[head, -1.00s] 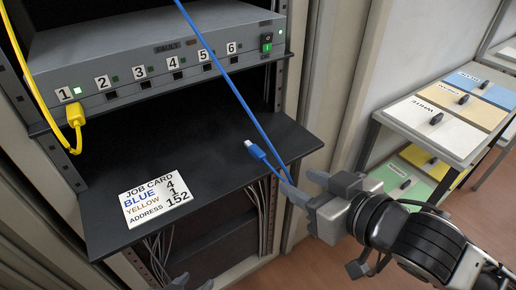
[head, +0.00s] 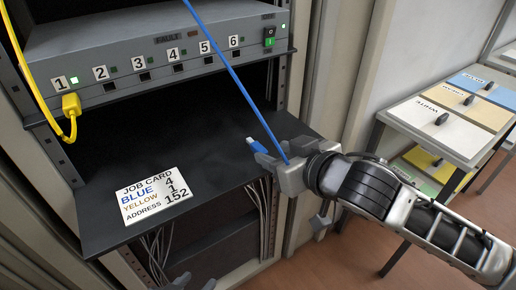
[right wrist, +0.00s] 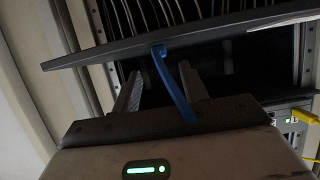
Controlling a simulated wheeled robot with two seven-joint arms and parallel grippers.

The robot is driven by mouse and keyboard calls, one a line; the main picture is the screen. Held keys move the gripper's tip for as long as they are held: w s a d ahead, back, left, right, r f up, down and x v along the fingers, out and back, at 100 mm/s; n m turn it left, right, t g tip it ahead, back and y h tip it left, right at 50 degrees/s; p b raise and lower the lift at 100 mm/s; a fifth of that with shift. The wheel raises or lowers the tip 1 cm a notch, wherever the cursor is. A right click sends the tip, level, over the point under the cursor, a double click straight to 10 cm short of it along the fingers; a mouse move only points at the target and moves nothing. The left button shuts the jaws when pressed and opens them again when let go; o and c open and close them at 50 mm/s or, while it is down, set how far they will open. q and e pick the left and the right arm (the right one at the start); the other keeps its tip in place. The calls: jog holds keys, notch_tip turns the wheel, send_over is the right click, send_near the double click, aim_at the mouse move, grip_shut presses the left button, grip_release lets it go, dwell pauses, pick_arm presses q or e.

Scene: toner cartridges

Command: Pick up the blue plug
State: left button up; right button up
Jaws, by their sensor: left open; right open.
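The blue plug (head: 251,142) is at the end of a blue cable (head: 228,72), near the front right edge of the black shelf (head: 150,150). My right gripper (head: 272,153) is open at that shelf edge, its fingers close to the plug. In the right wrist view the blue cable (right wrist: 174,82) passes between the two spread fingers (right wrist: 160,88); the plug end is hard to make out there. The fingers partly hide the cable behind the plug in the head view. Only the tips of my left gripper (head: 194,283) show at the bottom edge; it is open and empty.
A grey switch unit (head: 160,62) with ports numbered 1 to 6 sits above the shelf. A yellow plug (head: 71,104) is at port 1. A job card (head: 152,194) lies on the shelf.

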aim_at(260, 148)
jog(key=x, duration=0.4)
jog(key=shift+w+a+f, duration=0.2)
jog(key=shift+a+f, duration=0.05)
jog(key=shift+a, duration=0.05)
grip_shut()
